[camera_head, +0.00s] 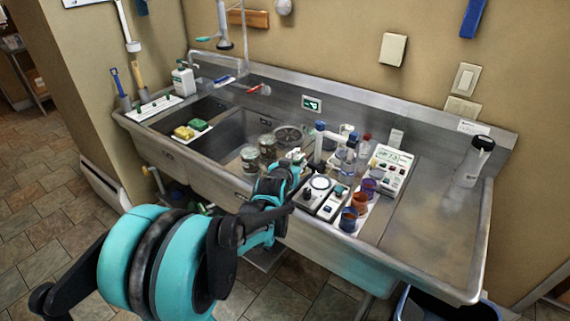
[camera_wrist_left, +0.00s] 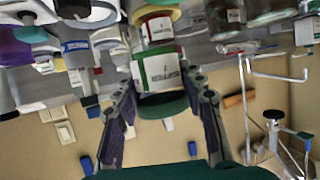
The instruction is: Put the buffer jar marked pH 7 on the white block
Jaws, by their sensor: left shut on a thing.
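My left gripper (camera_head: 288,166) reaches over the front of the steel counter. In the left wrist view my left gripper (camera_wrist_left: 160,88) has its fingers on both sides of a jar with a green band and white label (camera_wrist_left: 160,70); its marking is too small to read. In the head view the arm mostly hides this jar. Small open cups stand to the right on a white strip: a blue-rimmed one (camera_head: 348,219), an orange one (camera_head: 360,201) and a purple one (camera_head: 368,186). I cannot tell for certain which thing is the white block. My right gripper is out of view.
A pH meter (camera_head: 389,169) stands behind the cups. Two flat devices (camera_head: 318,188) lie between the cups and my gripper. Glass jars (camera_head: 249,158) stand left of the gripper, near the sink (camera_head: 237,129).

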